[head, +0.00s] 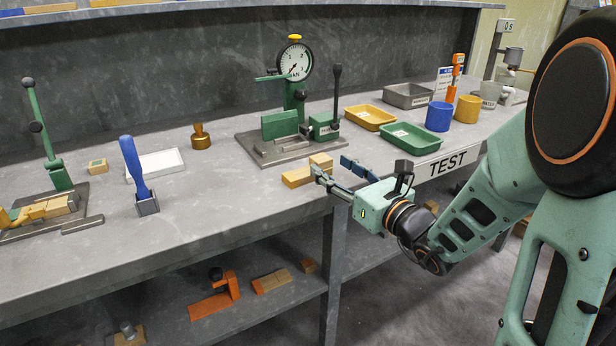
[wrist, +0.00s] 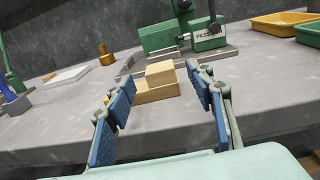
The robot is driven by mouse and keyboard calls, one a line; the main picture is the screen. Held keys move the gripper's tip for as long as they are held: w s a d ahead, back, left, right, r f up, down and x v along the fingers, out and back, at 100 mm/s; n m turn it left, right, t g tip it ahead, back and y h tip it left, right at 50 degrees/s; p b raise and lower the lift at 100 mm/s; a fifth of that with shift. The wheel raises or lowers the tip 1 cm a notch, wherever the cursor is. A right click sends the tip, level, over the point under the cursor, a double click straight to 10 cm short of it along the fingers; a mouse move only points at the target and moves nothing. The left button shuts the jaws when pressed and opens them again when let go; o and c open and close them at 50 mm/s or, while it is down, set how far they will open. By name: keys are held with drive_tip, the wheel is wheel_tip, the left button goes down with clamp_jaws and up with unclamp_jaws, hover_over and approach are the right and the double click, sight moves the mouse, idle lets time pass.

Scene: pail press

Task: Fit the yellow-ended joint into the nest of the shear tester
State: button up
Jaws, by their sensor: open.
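The joint, two pale wooden blocks overlapped in a step with a yellowish end (head: 297,178), lies on the bench near its front edge. In the wrist view the joint (wrist: 160,76) appears between my fingertips. My gripper (head: 333,167) is open and empty, its blue-padded fingers pointing at the joint; it also shows in the wrist view (wrist: 150,84). I cannot tell whether the tips reach past the joint's near end. The green shear tester (head: 281,126) with its round dial stands just behind the joint. Its nest (head: 275,150) lies low on the grey base.
A lever press (head: 48,150) holding yellowish pieces stands far left. A blue-handled tool (head: 135,170), white tray (head: 156,164) and brass weight (head: 201,138) are left of the tester. Yellow (head: 370,117) and green (head: 408,137) trays lie right.

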sight(321, 158)
drive_tip(key=b+x, duration=0.1)
drive_tip(key=x, duration=0.4)
drive_tip(key=shift+w+a+r, duration=0.1)
drive_tip(key=shift+w+r, duration=0.05)
clamp_jaws()
drive_tip(key=shift+r, duration=0.2)
